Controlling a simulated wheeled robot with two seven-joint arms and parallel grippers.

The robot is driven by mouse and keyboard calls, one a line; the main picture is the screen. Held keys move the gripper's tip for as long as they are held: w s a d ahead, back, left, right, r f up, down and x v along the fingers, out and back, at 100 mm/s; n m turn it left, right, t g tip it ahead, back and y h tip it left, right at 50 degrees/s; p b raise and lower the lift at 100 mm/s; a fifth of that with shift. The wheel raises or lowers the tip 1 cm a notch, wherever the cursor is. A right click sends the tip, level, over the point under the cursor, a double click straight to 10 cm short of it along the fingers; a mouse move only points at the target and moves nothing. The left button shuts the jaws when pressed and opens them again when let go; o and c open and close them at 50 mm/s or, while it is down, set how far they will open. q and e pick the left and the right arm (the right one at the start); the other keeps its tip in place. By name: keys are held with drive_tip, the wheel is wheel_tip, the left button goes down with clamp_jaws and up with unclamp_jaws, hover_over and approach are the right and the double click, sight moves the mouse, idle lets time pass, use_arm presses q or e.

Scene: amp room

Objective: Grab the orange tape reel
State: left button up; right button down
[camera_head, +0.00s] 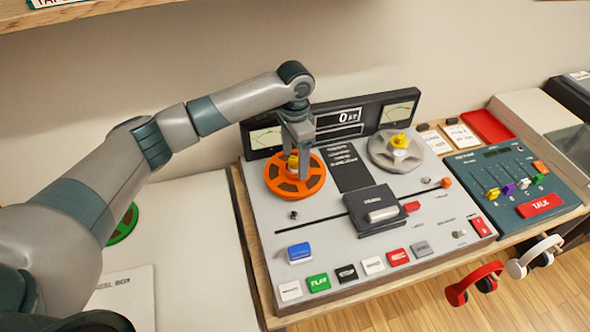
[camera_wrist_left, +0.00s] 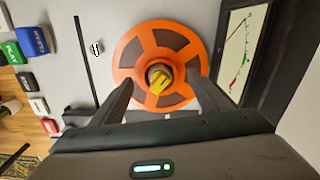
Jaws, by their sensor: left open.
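The orange tape reel (camera_head: 311,180) lies flat on the left spindle of the tape machine (camera_head: 283,222), with a yellow cap (camera_head: 293,162) at its hub. My left gripper (camera_head: 299,172) points down over the reel, with its fingers around the hub area. In the left wrist view the reel (camera_wrist_left: 190,43) fills the upper middle, and the open fingers of my left gripper (camera_wrist_left: 160,88) stand on either side of the yellow cap (camera_wrist_left: 158,84). I cannot tell whether the fingertips touch the reel. My right gripper is not in view.
A grey reel (camera_head: 383,152) sits on the right spindle. Coloured buttons (camera_head: 317,283) line the machine's front. A mixer panel (camera_head: 510,185) stands at the right, with red (camera_head: 470,284) and white headphones (camera_head: 535,256) hanging below. A green reel (camera_head: 125,225) lies on the left table, partly behind my arm.

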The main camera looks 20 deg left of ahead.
use_arm(q)
drive_tip(key=shift+f, duration=1)
drive_tip(key=c, duration=1.4)
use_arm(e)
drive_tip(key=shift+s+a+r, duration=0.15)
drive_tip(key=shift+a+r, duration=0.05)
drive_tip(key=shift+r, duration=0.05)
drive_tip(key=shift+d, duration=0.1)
